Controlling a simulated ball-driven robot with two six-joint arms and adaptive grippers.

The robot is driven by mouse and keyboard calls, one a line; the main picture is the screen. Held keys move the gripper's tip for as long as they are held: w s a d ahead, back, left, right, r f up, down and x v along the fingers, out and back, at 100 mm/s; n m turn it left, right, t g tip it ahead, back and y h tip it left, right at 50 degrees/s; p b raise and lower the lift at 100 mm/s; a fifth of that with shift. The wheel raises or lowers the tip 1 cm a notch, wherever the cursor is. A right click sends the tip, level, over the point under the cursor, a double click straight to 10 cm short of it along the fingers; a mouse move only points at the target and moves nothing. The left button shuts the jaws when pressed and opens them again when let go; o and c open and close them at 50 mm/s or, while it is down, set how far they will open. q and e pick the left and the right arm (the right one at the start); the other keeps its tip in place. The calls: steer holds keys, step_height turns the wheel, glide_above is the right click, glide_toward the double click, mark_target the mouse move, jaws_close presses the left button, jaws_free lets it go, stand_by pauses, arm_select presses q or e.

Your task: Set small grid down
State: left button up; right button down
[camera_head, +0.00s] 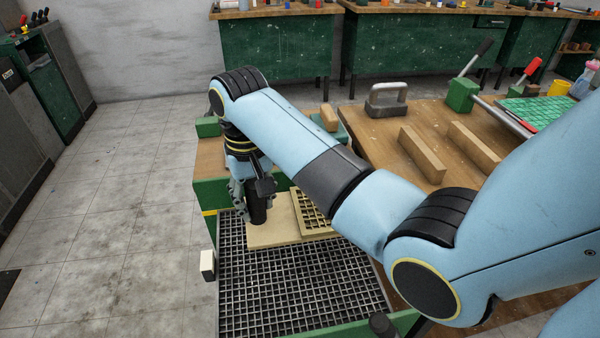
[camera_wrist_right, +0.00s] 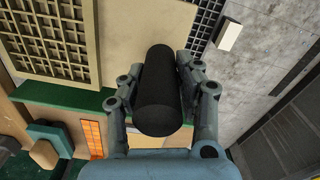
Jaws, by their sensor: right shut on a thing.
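The small grid (camera_head: 312,215) is a pale wooden lattice in a frame, on a flat beige board (camera_head: 272,232). In the right wrist view the lattice (camera_wrist_right: 58,38) is at upper left and the board (camera_wrist_right: 125,35) lies beyond the fingers. My right gripper (camera_head: 257,205) points down over the board's left part. It is shut on a black cylinder (camera_wrist_right: 158,92), which sits between the fingers. The cylinder also shows in the head view (camera_head: 258,212); I cannot tell whether it is fixed to the board. My left gripper is not in view.
The board lies over a dark wire mesh (camera_head: 290,290) in a green-framed stand (camera_head: 345,329). A workbench (camera_head: 375,145) at the right carries wooden bars (camera_head: 422,154), a grey metal block with a handle (camera_head: 386,102) and a green lever tool (camera_head: 462,95). Open floor lies at left.

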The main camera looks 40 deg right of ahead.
mark_target(261, 228)
steer(key=f, duration=0.5)
steer(key=shift+w+d, duration=0.15)
steer(key=shift+d, duration=0.1)
step_height(261, 228, down, 4)
steer(key=shift+d+f, duration=0.1)
steer(key=shift+f, duration=0.3)
steer(key=c, duration=0.9)
jaws_free()
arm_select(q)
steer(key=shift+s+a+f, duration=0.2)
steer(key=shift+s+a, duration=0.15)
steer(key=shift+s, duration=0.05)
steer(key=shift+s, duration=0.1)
arm_select(e)
steer(key=shift+r, duration=0.1)
step_height(261, 228, up, 12)
steer(key=shift+f, duration=0.1)
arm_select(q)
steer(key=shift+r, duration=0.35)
